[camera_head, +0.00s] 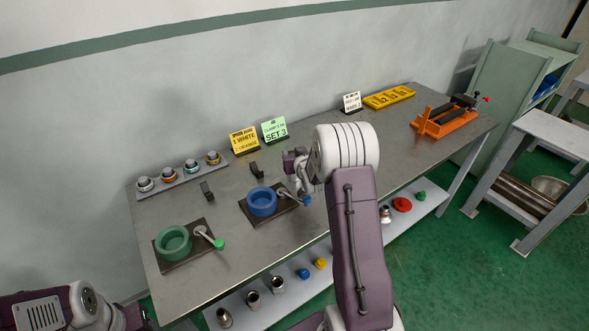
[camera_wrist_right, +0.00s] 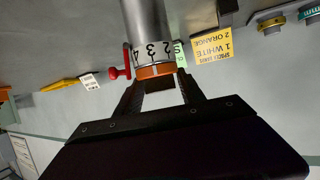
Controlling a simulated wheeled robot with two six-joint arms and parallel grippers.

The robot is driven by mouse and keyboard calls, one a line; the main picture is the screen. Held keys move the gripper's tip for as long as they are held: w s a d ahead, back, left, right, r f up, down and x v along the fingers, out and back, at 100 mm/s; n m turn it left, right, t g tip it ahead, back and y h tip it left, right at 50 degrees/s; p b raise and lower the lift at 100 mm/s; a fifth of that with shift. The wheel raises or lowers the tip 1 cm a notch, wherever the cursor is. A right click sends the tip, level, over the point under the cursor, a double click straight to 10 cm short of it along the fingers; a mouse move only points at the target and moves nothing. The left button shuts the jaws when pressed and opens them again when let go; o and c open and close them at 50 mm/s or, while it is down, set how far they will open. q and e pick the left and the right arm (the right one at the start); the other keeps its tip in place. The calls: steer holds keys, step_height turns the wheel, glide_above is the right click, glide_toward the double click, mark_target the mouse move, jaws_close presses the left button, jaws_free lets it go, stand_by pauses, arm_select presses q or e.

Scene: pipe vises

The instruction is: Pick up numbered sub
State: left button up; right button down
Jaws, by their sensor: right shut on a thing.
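In the right wrist view, my right gripper (camera_wrist_right: 158,88) is shut on a numbered sub (camera_wrist_right: 148,40), a grey metal cylinder with printed numerals and an orange band (camera_wrist_right: 155,71) next to the fingers. A red knob (camera_wrist_right: 119,73) shows beside it; I cannot tell whether it is attached. In the head view, my right gripper (camera_head: 300,172) is over the bench near the blue vise (camera_head: 262,202), and my arm hides much of it. Several ringed subs (camera_head: 170,176) stand on a grey rack at the back left. My left arm shows at the bottom left, its fingers unclear.
A green vise (camera_head: 173,243) with a handle stands at the front left. Yellow (camera_head: 243,139) and green (camera_head: 274,130) cards, a yellow tray (camera_head: 389,97) and an orange vise (camera_head: 445,119) stand along the back. A lower shelf (camera_head: 258,315) holds metal cups and coloured parts.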

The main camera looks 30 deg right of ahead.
steer(key=shift+r, duration=0.15)
step_height(320, 180, up, 10)
steer(key=shift+f+p, duration=0.1)
steer(key=shift+p, duration=0.6)
steer(key=shift+w, duration=0.1)
